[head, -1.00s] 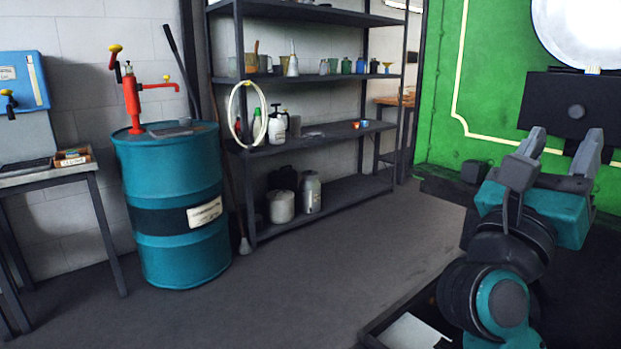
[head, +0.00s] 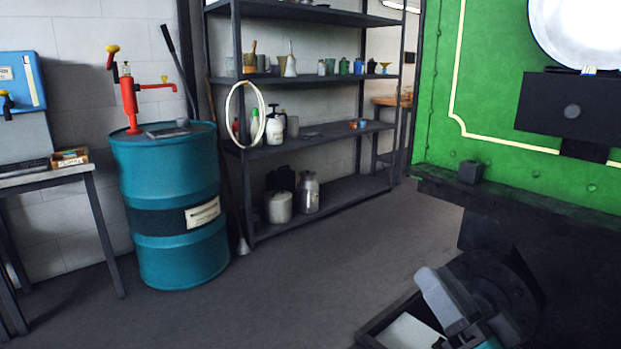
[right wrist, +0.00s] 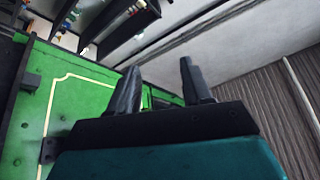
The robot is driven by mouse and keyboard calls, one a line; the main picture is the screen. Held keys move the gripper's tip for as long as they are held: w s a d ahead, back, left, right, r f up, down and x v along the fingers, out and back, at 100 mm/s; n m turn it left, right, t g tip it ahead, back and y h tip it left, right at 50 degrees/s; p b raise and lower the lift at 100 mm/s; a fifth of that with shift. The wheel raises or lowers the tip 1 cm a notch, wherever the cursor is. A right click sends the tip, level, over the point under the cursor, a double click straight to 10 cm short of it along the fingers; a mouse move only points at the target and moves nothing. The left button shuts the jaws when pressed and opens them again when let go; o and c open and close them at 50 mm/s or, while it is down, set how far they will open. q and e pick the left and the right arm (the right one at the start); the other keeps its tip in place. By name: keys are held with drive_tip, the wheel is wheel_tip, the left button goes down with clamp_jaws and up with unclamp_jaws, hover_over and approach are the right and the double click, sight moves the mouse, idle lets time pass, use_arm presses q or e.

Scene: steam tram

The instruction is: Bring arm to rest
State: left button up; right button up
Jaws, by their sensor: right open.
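My right arm (head: 490,295) is low at the bottom right of the head view, in front of the dark lower part of the green tram. Its grey and teal parts are folded together there, and I cannot make out both fingers in that view. In the right wrist view my right gripper (right wrist: 158,85) shows two dark fingers standing well apart with nothing between them. It is open and empty, and touches nothing that I can see. My left gripper is in neither view.
The green tram panel (head: 490,90) with a dark ledge (head: 520,195) stands at the right. A shallow dark tray (head: 378,325) lies at the bottom by my arm. A teal drum (head: 170,165) and a shelf rack (head: 320,140) stand further back, with clear floor (head: 330,260) between.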

drive_tip(key=s+f+n+g+h, duration=0.2)
drive_tip(key=f+n+g, duration=0.1)
drive_tip(key=f, duration=0.6)
drive_tip(key=s+f+n+g+h, duration=0.2)
drive_tip(key=f+g, duration=0.2)
drive_tip(key=f, duration=0.6)
drive_tip(key=s+d+f+n+g+h, duration=0.2)
drive_tip(key=s+d+f, duration=0.15)
drive_tip(key=f, duration=0.25)
drive_tip(key=s+d+f+n+g+h, duration=0.1)
drive_tip(key=s+d+f+g+h, duration=0.15)
drive_tip(key=s+f, duration=0.3)
drive_tip(key=w+a+r+m+t, duration=0.15)
drive_tip(key=a+m, duration=0.25)
drive_tip(key=a, duration=0.5)
use_arm(q)
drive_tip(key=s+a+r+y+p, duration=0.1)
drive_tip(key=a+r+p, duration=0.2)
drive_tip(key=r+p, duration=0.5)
drive_tip(key=p, duration=0.5)
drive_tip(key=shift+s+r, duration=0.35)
use_arm(e)
drive_tip(key=s+d+r, duration=0.1)
drive_tip(key=d+r, duration=0.2)
drive_tip(key=r, duration=0.5)
drive_tip(key=shift+s+r+m, duration=0.2)
drive_tip(key=shift+r+m, duration=0.05)
drive_tip(key=shift+m, duration=0.15)
